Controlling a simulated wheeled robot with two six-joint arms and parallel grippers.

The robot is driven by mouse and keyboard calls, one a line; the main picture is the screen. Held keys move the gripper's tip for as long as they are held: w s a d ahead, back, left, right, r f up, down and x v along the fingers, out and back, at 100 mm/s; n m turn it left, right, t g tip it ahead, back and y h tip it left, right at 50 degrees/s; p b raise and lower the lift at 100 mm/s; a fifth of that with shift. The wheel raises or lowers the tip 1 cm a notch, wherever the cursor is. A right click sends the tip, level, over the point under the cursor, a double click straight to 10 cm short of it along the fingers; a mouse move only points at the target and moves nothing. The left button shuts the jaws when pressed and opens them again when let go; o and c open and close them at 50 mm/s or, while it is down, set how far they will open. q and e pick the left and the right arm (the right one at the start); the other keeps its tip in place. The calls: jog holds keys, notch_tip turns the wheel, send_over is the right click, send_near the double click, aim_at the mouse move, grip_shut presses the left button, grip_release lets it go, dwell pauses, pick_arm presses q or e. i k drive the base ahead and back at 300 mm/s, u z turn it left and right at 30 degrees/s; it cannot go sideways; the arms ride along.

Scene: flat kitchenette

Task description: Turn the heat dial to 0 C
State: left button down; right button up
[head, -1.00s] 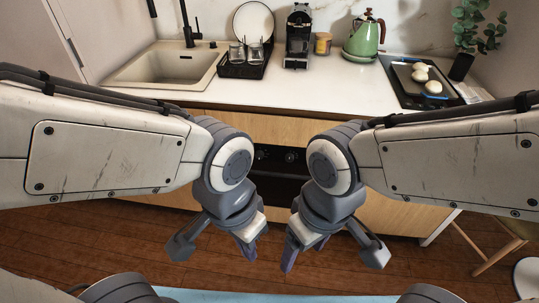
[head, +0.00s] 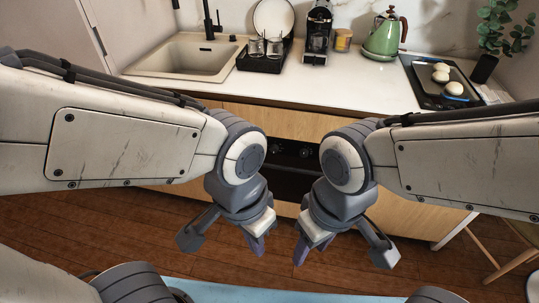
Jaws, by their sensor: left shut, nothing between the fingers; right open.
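The black oven front (head: 286,185) is set in the wooden cabinet below the counter, partly hidden by my arms. Dark round knobs (head: 304,152) show on its upper panel between my two wrists. Their markings are too small to read, so I cannot tell which is the heat dial or where it points. My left gripper (head: 257,245) is shut and empty, pointing down in front of the oven. My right gripper (head: 303,248) is open and empty, just to the right of it. Neither gripper appears to touch the knobs.
On the white counter (head: 330,90) stand a sink (head: 185,58), a dish rack (head: 262,60), a coffee machine (head: 317,35), a green kettle (head: 383,38) and a tray of pale round items (head: 440,76). A wooden chair (head: 490,245) is at right. Wooden floor (head: 160,225) lies below.

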aim_at(274, 148)
jog(key=k, duration=1.2)
jog(key=u, duration=0.9)
jog(key=i, duration=1.05)
jog(key=z, duration=0.5)
jog(key=i, duration=0.55)
jog(key=z, duration=0.6)
